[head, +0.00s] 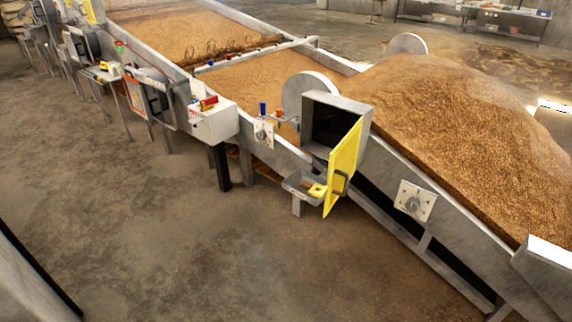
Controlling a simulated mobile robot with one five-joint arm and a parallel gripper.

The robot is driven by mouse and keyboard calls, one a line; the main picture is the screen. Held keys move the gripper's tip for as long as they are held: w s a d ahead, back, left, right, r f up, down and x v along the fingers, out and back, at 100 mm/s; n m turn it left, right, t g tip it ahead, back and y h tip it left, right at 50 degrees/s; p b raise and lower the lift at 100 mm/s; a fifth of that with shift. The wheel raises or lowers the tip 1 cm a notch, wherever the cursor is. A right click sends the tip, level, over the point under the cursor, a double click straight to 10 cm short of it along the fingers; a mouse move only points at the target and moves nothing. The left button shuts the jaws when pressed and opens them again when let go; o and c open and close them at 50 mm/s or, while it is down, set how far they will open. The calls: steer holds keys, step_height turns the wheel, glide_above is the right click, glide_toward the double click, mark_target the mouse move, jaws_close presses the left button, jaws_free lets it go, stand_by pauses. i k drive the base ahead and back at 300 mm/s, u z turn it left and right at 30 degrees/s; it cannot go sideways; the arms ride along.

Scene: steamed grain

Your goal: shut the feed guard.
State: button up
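The dark inside of the box (325,124) shows to the left of the door. My gripper is not in this view, so its place relative to the guard cannot be seen.
A small tray (296,184) with a yellow item sits below the box, close to the door. Dial plates (414,201) and a white control box (213,122) line the rail. A large grain heap (455,115) lies behind. The concrete floor (180,240) in front is clear.

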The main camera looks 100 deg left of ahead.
mark_target(342, 159)
steer(key=u, duration=2.85)
steer(key=i, duration=1)
steer(key=k, duration=0.5)
steer(key=u, duration=1.85)
steer(key=k, duration=1)
steer(key=z, duration=0.25)
